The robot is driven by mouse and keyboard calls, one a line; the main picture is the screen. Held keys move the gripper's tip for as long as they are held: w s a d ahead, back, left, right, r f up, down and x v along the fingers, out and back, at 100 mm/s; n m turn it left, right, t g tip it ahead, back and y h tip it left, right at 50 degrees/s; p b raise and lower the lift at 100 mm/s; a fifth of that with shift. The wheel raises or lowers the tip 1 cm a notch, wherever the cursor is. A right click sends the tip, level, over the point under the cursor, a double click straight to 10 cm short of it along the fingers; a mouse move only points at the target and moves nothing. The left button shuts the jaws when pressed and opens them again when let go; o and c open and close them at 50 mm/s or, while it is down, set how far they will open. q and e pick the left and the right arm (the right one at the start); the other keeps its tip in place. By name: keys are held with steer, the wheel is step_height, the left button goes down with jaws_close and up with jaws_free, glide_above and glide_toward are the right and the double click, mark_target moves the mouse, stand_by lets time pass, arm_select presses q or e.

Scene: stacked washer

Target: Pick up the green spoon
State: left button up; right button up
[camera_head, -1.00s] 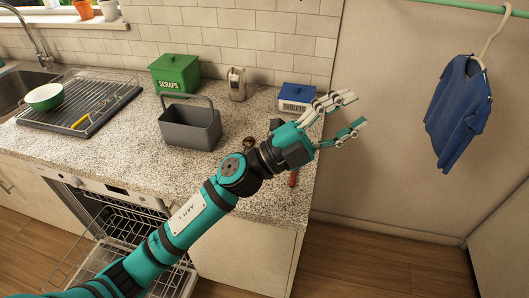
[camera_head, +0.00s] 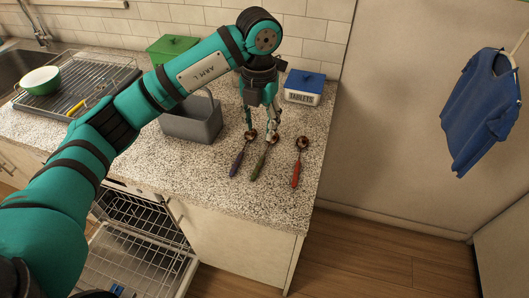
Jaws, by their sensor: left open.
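The green spoon (camera_head: 260,163) lies on the speckled counter, the middle one of three spoons, its dark bowl end toward the back. A purple spoon (camera_head: 237,162) lies to its left and a red spoon (camera_head: 297,171) to its right. My left gripper (camera_head: 261,136) points down over the bowl ends of the purple and green spoons, with its fingers apart and nothing seen between them. I cannot tell whether its fingers touch the green spoon. My right gripper is not in view.
A grey basket (camera_head: 192,122) stands left of the spoons. Behind are a green scraps box (camera_head: 166,47) and a blue-lidded tablets box (camera_head: 304,88). A drying rack (camera_head: 75,85) is at the left. The dishwasher (camera_head: 135,245) below is open. The counter's front right is clear.

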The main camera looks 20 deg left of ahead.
arm_select(q)
steer(key=p, duration=0.2)
glide_above(259, 164)
steer(key=f, duration=0.7)
steer(key=shift+w+f, duration=0.1)
steer(key=shift+w, duration=0.2)
steer(key=shift+s+f, duration=0.1)
steer(key=shift+f, duration=0.4)
steer(key=f, duration=0.1)
steer(key=f+p, duration=0.2)
steer(key=shift+s+f, duration=0.3)
steer(key=shift+w+f, duration=0.1)
steer(key=shift+f, duration=0.4)
jaws_close()
